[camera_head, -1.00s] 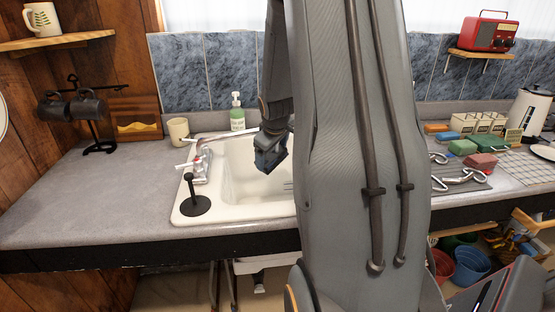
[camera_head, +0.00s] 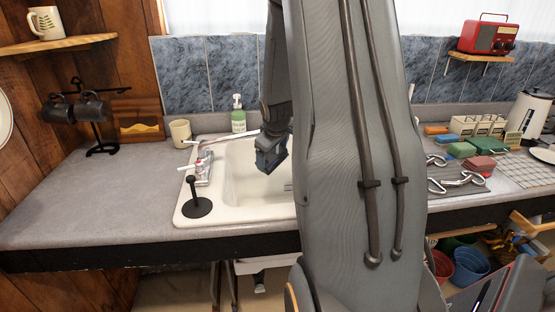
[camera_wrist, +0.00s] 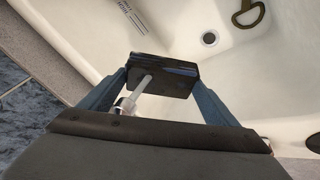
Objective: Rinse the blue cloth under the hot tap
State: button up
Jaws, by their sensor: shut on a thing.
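My gripper (camera_head: 271,160) hangs over the left part of the white sink (camera_head: 185,214), just beyond the tap (camera_head: 204,168). In the wrist view its two blue-grey fingers (camera_wrist: 163,82) are shut on a dark, folded block, which I take to be the blue cloth (camera_wrist: 178,80). The tap has pale levers, one with a red mark (camera_head: 198,163), and a long spout reaching towards my gripper. In the wrist view a chrome spout end (camera_wrist: 126,103) shows near the cloth. A pale streak, perhaps water, runs from it onto the cloth.
A black plunger-like stand (camera_head: 196,206) is at the sink's front left corner. A soap bottle (camera_head: 238,116) and a beige cup (camera_head: 180,132) stand behind. Coloured blocks (camera_head: 481,164) and metal bits (camera_head: 455,181) lie right of my arm.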

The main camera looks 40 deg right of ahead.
aim_at(283, 156)
jog(key=shift+w+d+p, duration=0.1)
jog(key=shift+d+p, duration=0.8)
jog(key=shift+p, duration=0.55)
jog(key=shift+s+a+b, duration=0.25)
jog(key=shift+s+b, duration=0.1)
jog(key=shift+s, duration=0.1)
jog(key=shift+s+a+f+b, duration=0.1)
jog(key=shift+s+a+b, duration=0.35)
jog(key=shift+s, duration=0.25)
jog(key=shift+s+a, duration=0.25)
jog(key=shift+s, duration=0.15)
jog(key=shift+w+d+p, duration=0.3)
jog(key=shift+w+d, duration=0.2)
jog(key=shift+w, duration=0.25)
dwell(0.7)
jog(key=shift+s+d+r+p, duration=0.1)
jog(key=shift+s+d+p, duration=0.05)
jog(key=shift+s+p, duration=0.45)
jog(key=shift+s+d+r+p, duration=0.1)
jog(key=shift+s+p, duration=0.45)
jog(key=shift+p, duration=0.05)
jog(key=s+d+p, duration=0.1)
jog(key=s+p, duration=0.2)
jog(key=s, duration=0.4)
jog(key=shift+s+d+f, duration=0.15)
jog(key=shift+d, duration=0.2)
